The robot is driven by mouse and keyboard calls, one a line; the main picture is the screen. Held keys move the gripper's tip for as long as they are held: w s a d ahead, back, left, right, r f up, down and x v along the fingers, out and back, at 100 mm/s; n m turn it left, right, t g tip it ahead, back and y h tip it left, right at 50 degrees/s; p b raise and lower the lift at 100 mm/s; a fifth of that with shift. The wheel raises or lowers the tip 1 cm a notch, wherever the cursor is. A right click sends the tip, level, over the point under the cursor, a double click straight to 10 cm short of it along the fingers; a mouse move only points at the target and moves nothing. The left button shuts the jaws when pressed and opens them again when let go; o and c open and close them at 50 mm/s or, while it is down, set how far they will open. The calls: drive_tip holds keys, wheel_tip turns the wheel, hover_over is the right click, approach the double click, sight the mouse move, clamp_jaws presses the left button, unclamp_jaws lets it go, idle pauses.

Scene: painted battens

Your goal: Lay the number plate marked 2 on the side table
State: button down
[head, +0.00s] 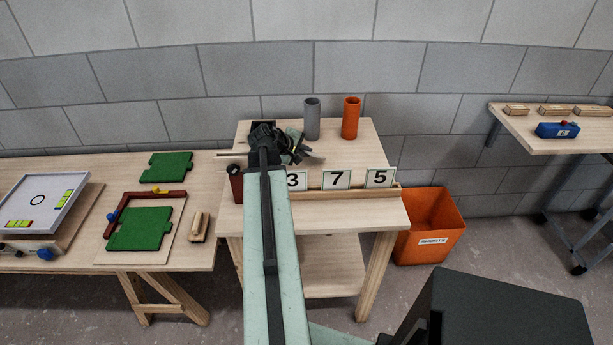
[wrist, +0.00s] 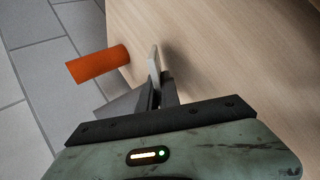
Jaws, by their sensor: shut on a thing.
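My gripper (wrist: 156,100) is shut on a thin pale plate (wrist: 153,62), seen nearly edge-on in the wrist view, so its number cannot be read. In the head view my gripper (head: 304,150) is over the small wooden table (head: 222,218), behind the rack; the held plate is not clear there. The rack (head: 388,193) along the table's front holds upright white plates marked 3 (head: 296,181), 7 (head: 337,179) and 5 (head: 380,177). My arm hides the rack's left part. No 2 is readable. Whether the held plate touches the tabletop cannot be told.
A grey tube (head: 312,119) and an orange tube (head: 351,117) stand at the table's back. A dark red block (head: 236,184) is at its front left. An orange bin (head: 432,228) stands right, a longer bench (head: 75,262) left, and a raised table (head: 520,128) far right.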

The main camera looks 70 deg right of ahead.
drive_tip(key=shift+f, duration=0.7)
drive_tip(key=shift+r, duration=0.1)
drive_tip(key=c, duration=1.7)
unclamp_jaws()
drive_tip(key=shift+c, duration=0.2)
drive_tip(key=p+v, duration=0.5)
drive_tip(key=v, duration=0.3)
